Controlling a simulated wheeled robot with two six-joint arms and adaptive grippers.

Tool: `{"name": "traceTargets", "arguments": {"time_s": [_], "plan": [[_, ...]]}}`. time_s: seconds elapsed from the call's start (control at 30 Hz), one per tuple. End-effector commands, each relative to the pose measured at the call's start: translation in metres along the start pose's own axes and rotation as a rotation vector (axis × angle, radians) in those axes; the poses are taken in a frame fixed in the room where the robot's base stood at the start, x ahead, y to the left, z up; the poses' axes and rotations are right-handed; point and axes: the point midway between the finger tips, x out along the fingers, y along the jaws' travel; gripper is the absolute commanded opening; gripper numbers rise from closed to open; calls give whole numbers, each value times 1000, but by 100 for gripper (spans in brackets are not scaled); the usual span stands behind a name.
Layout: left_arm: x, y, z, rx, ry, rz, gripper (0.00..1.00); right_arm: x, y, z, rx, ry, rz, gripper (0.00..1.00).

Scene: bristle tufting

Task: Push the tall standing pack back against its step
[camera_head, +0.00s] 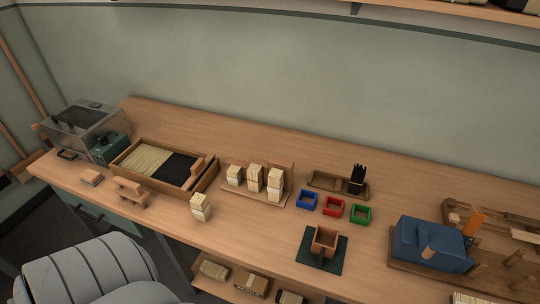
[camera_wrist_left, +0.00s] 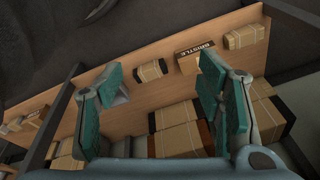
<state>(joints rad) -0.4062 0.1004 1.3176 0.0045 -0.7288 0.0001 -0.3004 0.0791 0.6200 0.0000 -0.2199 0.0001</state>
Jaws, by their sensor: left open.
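Three cream packs stand upright on a small wooden stand (camera_head: 238,194) mid-bench in the head view: a left one (camera_head: 235,175), a middle one (camera_head: 254,178) and a right one (camera_head: 274,185). The stand has an upright wooden piece behind the right pack. A further cream pack (camera_head: 200,207) stands alone near the bench's front edge. I cannot tell for certain which is the tall pack, or the gap to its step. My left gripper (camera_wrist_left: 162,70) shows only in the left wrist view, its teal fingers wide apart and empty, above a wooden shelf with banded packs. My right gripper is in neither view.
Left of the stand is a wooden tray (camera_head: 206,182) with pale and black bristle. Right are blue (camera_head: 307,199), red (camera_head: 333,207) and green (camera_head: 361,214) frames and a blue machine (camera_head: 425,244). A grey chair (camera_head: 90,275) stands in front. The bench's back strip is clear.

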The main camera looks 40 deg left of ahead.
Motion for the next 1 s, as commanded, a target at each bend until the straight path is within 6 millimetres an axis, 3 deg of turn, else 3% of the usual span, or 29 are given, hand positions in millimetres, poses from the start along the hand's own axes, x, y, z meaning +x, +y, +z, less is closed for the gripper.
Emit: {"name": "traceTargets", "arguments": {"time_s": [0.03, 0.1, 0.4, 0.5, 0.77, 0.9, 1.0], "plan": [[-25, -1, -24, 4, 27, -1, 61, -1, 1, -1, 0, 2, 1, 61], [-61, -1, -49, 9, 49, -2, 61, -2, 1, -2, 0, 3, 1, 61], [-192, -6, -110, 21, 128, -5, 61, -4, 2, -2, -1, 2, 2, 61], [-210, -19, -149, 14, 149, -13, 61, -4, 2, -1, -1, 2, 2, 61], [-221, -77, -266, -87, 160, -44, 61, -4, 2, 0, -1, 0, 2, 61], [-253, -126, -335, -203, 171, -54, 61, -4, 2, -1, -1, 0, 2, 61], [-284, -157, -371, -293, 181, -45, 61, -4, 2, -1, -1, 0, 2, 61]]}}
